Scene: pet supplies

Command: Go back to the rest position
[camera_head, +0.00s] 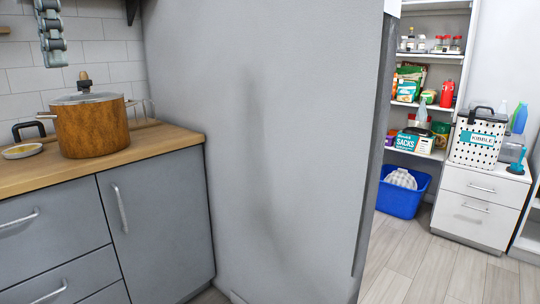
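My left gripper (54,58) hangs at the top left of the head view, pointing down in front of the tiled wall. It is seen as one narrow grey-green shape, so I cannot tell whether its fingers are apart. Nothing shows in it. It appears above and to the left of a copper-coloured pot (92,128) with a lid, on the wooden counter (170,138). It looks clear of the pot. My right gripper is not in view.
A small dish (22,151) lies left of the pot. A large grey panel (262,150) fills the middle. Beyond it are pantry shelves (430,55), a blue bin (402,198) on the floor and a dotted kibble container (478,140) on a white cabinet (478,208). Floor there is clear.

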